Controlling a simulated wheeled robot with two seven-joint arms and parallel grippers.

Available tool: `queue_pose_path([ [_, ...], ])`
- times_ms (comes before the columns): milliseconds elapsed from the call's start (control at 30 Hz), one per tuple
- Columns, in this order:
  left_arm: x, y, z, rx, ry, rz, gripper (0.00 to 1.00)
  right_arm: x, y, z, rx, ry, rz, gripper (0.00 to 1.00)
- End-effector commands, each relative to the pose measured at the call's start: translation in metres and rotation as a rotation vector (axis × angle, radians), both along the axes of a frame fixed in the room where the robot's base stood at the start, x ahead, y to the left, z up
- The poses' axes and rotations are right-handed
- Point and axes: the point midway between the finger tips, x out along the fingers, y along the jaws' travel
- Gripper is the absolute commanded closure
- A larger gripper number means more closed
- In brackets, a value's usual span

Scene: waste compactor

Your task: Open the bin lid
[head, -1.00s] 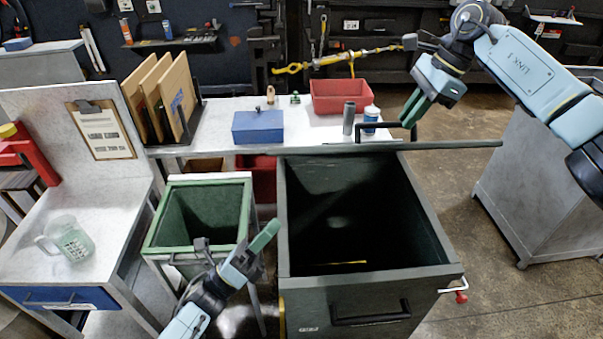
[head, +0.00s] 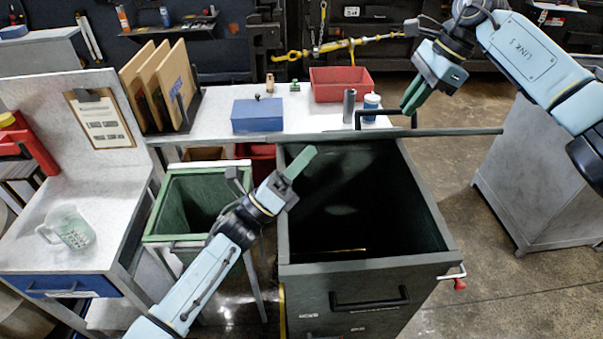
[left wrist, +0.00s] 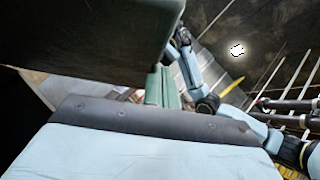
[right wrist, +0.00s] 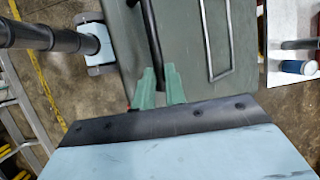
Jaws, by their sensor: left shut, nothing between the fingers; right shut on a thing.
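The large dark green bin (head: 372,285) stands open in the middle of the head view, its dark inside showing. Its lid (head: 450,133) is raised and seen nearly edge-on at the bin's back; in the right wrist view the lid is a broad grey-green panel (right wrist: 190,45). My right gripper (head: 411,103) is shut on the lid's black bar handle (head: 362,116), which runs between the fingers in the right wrist view (right wrist: 155,45). My left gripper (head: 301,161) is shut and empty, at the bin's back left edge; in the left wrist view a dark panel lies close to its fingers.
A smaller green-rimmed bin (head: 155,215) stands left of the large bin. Behind is a table (head: 215,118) with a blue box (head: 257,116), a red tray (head: 340,90) and a small bottle (head: 371,104). A grey cabinet (head: 525,175) stands right, with clear floor between.

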Motion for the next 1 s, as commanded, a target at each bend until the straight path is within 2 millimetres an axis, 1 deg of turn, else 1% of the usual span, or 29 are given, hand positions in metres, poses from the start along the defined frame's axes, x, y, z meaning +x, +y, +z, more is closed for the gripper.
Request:
queue_pose_path([
  [33, 0.000, 0.000, 0.000, 0.000, 0.000, 0.000, 1.00, 0.002, 0.000, -0.007, -0.006, -0.004, -0.007, 1.00],
  [367, 0.002, 0.000, 0.002, 0.000, -0.001, 0.000, 1.00, 0.002, 0.000, -0.007, -0.006, -0.004, -0.007, 1.00],
  [467, 0.007, 0.000, 0.011, 0.000, -0.005, -0.001, 1.00, 0.002, 0.000, -0.007, -0.006, -0.003, -0.007, 1.00],
  [600, 0.019, 0.001, 0.029, -0.004, -0.004, 0.002, 1.00, 0.002, 0.000, -0.007, -0.008, -0.001, -0.006, 1.00],
  [867, 0.021, 0.001, 0.033, -0.010, 0.000, 0.004, 1.00, -0.001, -0.001, -0.007, -0.006, 0.009, -0.003, 1.00],
  [900, 0.021, 0.001, 0.033, -0.010, -0.001, 0.003, 1.00, -0.001, 0.000, -0.007, -0.005, 0.009, -0.003, 0.83],
  [1000, 0.021, 0.001, 0.033, -0.011, -0.002, 0.004, 1.00, -0.001, 0.000, -0.007, -0.006, 0.009, -0.002, 0.70],
])
